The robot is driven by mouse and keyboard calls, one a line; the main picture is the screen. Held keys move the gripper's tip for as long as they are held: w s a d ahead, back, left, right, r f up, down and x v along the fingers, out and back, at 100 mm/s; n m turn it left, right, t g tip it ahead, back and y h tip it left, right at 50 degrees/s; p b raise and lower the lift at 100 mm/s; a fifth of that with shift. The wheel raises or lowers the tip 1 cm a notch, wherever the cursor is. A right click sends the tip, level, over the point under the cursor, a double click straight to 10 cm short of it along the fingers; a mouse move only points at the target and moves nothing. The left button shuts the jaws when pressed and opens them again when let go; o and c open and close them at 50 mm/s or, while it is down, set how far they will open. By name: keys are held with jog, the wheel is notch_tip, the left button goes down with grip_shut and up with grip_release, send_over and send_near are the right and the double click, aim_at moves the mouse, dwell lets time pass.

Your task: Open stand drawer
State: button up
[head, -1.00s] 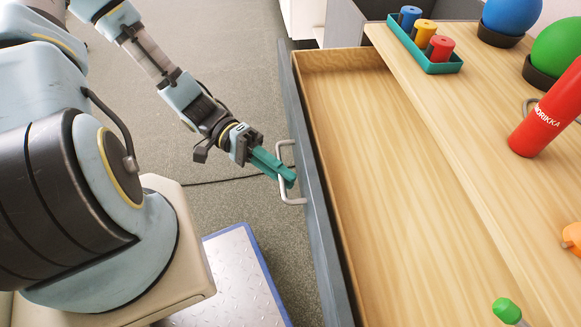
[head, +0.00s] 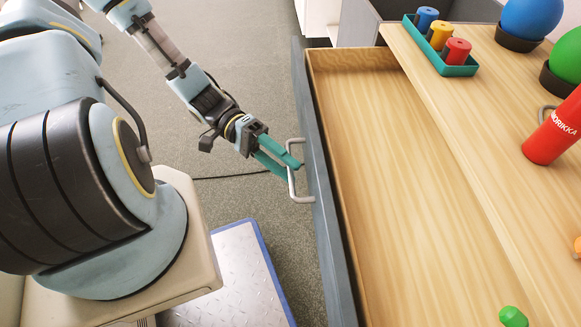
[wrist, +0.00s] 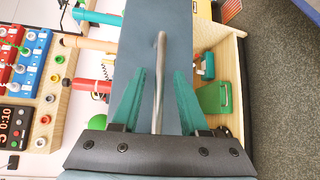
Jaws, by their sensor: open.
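The stand drawer (head: 385,150) is pulled out and its wooden inside shows in the head view. Its grey front panel (head: 325,215) carries a metal bar handle (head: 299,198). The front (wrist: 150,55) and handle (wrist: 159,85) also show in the wrist view. My gripper (head: 290,168) is at the handle with its teal fingers spread apart. In the wrist view my gripper (wrist: 155,95) has one finger on each side of the handle, with gaps between. Whether a finger touches the handle cannot be told.
The wooden stand top (head: 470,130) holds a teal tray (head: 458,70) with coloured cylinders, a blue ball (head: 537,18), a green ball (head: 568,52) and a red cylinder (head: 552,130). A green-topped object (head: 513,317) is at the bottom. Floor left of the drawer is open.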

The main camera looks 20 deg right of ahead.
jog(key=v, duration=0.9)
jog(key=shift+p, duration=0.4)
jog(key=shift+w+a, duration=0.15)
jog(key=w+a+r+n+t+y, duration=0.4)
jog(key=w+a+r+n+t, duration=0.1)
jog(key=a+r+t, duration=0.25)
jog(key=w+a+r+n+t+y, duration=0.3)
jog(key=w+a+r+n+t, duration=0.25)
jog(key=a+t, duration=0.3)
notch_tip(320, 180, up, 26)
jog(key=p, duration=2.5)
jog(key=shift+m, duration=0.35)
jog(key=shift+f, duration=0.15)
